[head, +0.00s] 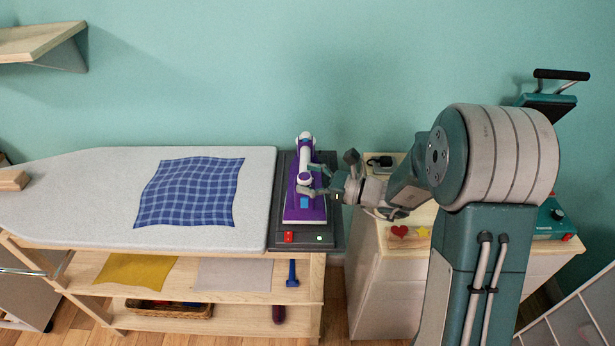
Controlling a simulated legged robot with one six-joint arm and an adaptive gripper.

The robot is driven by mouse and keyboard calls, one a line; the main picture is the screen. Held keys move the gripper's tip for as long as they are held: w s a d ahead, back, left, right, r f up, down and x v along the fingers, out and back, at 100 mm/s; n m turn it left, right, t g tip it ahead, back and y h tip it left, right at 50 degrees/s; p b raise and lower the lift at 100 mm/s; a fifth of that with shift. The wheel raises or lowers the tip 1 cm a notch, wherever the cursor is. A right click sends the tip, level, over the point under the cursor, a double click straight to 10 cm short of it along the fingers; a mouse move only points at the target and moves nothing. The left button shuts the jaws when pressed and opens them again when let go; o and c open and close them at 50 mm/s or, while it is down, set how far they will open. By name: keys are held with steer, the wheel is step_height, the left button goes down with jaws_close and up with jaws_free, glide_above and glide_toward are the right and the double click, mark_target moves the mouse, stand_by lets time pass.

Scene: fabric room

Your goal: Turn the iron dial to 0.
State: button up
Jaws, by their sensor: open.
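A purple and white iron (303,205) rests on a dark grey stand (328,241) at the right end of the ironing board. Its white handle runs along its top. The iron's dial is too small to make out, and its setting cannot be read. My gripper (317,191) is open at the right side of the iron, with its fingers close to the handle and body. I cannot tell whether the fingers touch the iron.
The ironing board (80,190) holds a blue checked cloth (190,193). A cabinet (380,290) to the right carries a red heart patch (399,231), a yellow star patch (423,232) and a small black object (380,162).

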steer(key=shift+a, duration=0.2)
jaws_close()
steer(key=shift+w+n+g, duration=0.1)
steer(key=shift+n+g, duration=0.3)
steer(key=shift+g, duration=0.2)
steer(key=n+g, duration=0.2)
steer(key=g, duration=0.1)
steer(key=n+g+y, duration=0.1)
steer(key=g, duration=0.1)
steer(key=shift+w+n+g, duration=0.1)
steer(key=shift+n+g, duration=0.3)
steer(key=shift+n+g+h, duration=0.35)
steer(key=shift+n+g, duration=0.8)
steer(key=shift+g, duration=0.6)
steer(key=shift+n+g+h, duration=0.35)
steer(key=shift+n+g, duration=0.8)
steer(key=shift+g, duration=0.6)
jaws_free()
